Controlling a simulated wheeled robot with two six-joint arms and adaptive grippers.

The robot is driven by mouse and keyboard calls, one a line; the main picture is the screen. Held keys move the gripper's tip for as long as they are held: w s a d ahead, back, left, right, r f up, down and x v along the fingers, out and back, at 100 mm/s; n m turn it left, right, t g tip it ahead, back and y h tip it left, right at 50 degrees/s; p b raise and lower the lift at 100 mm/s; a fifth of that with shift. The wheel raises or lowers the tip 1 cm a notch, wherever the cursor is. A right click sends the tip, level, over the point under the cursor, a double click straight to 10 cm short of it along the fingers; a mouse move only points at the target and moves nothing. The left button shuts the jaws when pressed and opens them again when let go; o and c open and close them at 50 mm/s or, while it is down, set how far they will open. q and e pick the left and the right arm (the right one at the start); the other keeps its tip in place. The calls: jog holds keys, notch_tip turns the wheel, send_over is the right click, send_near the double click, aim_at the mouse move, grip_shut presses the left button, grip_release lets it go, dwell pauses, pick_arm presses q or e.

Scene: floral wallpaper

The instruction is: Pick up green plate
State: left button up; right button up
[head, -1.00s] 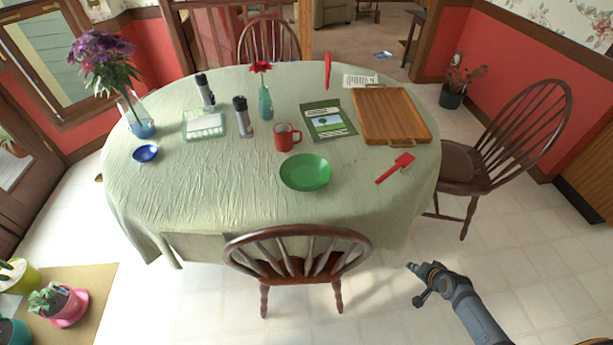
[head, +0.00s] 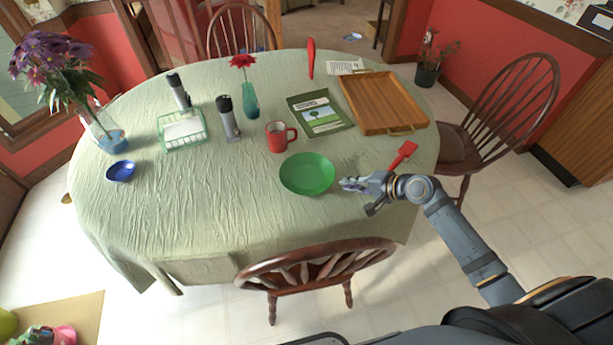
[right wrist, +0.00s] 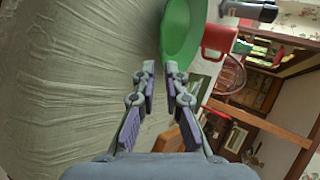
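The green plate (head: 307,174) lies on the cloth-covered table near its front edge, in front of the red mug. My right gripper (head: 350,184) is just to the right of the plate, pointing left at its rim. In the right wrist view the plate (right wrist: 184,32) shows at the top, just beyond the fingertips. The right gripper (right wrist: 160,70) is open, with a gap between its fingers and nothing in it. I cannot tell whether a fingertip touches the rim. My left gripper is not in view.
The red mug (head: 278,137) stands behind the plate. A red spatula (head: 403,154) and a wooden tray (head: 383,103) lie to the right, and a green booklet (head: 320,113) behind. A chair back (head: 315,262) stands at the table's front.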

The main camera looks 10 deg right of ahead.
aim_at(332, 183)
jog(key=shift+x, duration=0.8)
jog(key=shift+w+a+f, duration=0.15)
jog(key=shift+w+a, duration=0.05)
jog(key=shift+w, duration=0.1)
jog(key=shift+a+f, duration=0.1)
jog(key=x, duration=0.4)
jog(key=shift+w, duration=0.1)
jog(key=shift+w+a+f, duration=0.2)
jog(key=shift+w+a, duration=0.05)
jog(key=shift+s, duration=0.1)
grip_shut()
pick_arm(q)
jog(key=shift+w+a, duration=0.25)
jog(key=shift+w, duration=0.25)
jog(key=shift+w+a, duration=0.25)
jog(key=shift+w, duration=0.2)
